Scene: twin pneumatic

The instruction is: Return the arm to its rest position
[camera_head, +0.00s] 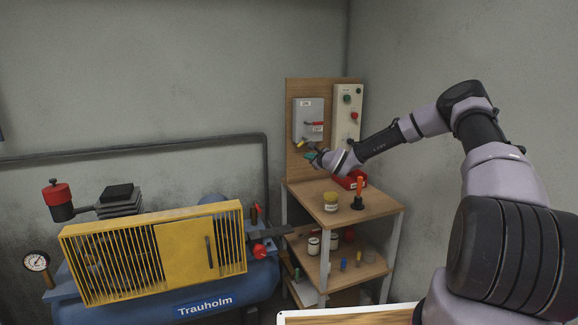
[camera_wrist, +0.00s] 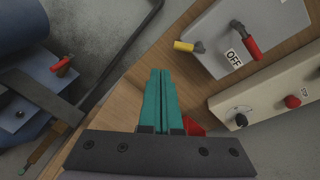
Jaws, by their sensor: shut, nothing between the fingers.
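My arm reaches from the right of the head view toward the wooden panel at the back. My gripper (camera_head: 313,157) is at the arm's far end, just below the grey switch box (camera_head: 308,117) and above the shelf unit's top. In the wrist view my gripper's green fingers (camera_wrist: 158,97) lie side by side, shut with nothing between them. The wrist view shows the grey box (camera_wrist: 240,35) with its red lever, a yellow-tipped lever and an OFF label. The fingers appear apart from the box.
A pale control panel (camera_head: 347,118) is right of the box. A blue compressor (camera_head: 215,295) with yellow guard (camera_head: 150,252) fills the lower left.

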